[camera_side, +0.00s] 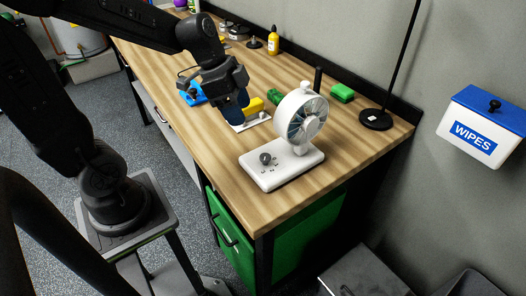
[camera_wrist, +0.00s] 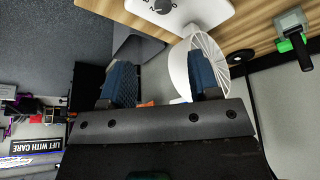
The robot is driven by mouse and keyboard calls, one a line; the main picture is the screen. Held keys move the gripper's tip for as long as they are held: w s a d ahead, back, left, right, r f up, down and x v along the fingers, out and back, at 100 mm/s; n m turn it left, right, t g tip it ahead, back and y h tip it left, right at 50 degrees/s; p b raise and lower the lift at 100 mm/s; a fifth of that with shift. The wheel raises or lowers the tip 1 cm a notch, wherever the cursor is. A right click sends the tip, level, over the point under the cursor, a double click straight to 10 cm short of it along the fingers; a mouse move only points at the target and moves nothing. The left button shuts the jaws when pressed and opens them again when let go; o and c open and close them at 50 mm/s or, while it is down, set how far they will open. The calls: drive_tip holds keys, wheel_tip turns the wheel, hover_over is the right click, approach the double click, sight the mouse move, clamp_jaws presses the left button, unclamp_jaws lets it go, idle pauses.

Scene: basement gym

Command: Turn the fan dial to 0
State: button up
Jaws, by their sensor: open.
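A white desk fan (camera_side: 300,120) stands on a flat white base (camera_side: 290,172) near the wooden table's front right corner. A dark round dial (camera_side: 266,158) sits on the base's left part, with small marks around it that are too small to read. In the wrist view the fan (camera_wrist: 212,45), base (camera_wrist: 190,12) and dial (camera_wrist: 163,5) lie at the top edge; the dial is partly cut off and its setting is unclear. My gripper (camera_wrist: 162,82) is open and empty. In the side view, my gripper (camera_side: 235,106) is above the table, left of the fan head, apart from the dial.
A yellow object (camera_side: 254,106), green objects (camera_side: 343,93) and a blue object (camera_side: 192,94) lie on the table (camera_side: 215,160). A black lamp base (camera_side: 376,119) with a tall pole stands at the right. A yellow bottle (camera_side: 273,41) is at the back. The tabletop left of the fan base is clear.

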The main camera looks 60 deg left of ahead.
sight(265, 156)
drive_tip(key=shift+m, duration=0.3)
drive_tip(key=x, duration=1.4)
drive_tip(key=shift+w+a+f, duration=0.15)
drive_tip(key=shift+w, duration=0.1)
drive_tip(key=shift+c, duration=0.3)
drive_tip(key=c, duration=0.8)
drive_tip(key=shift+n+t+y, duration=0.4)
drive_tip(key=shift+n, duration=1.2)
drive_tip(key=shift+c, duration=0.2)
drive_tip(key=o, duration=0.9)
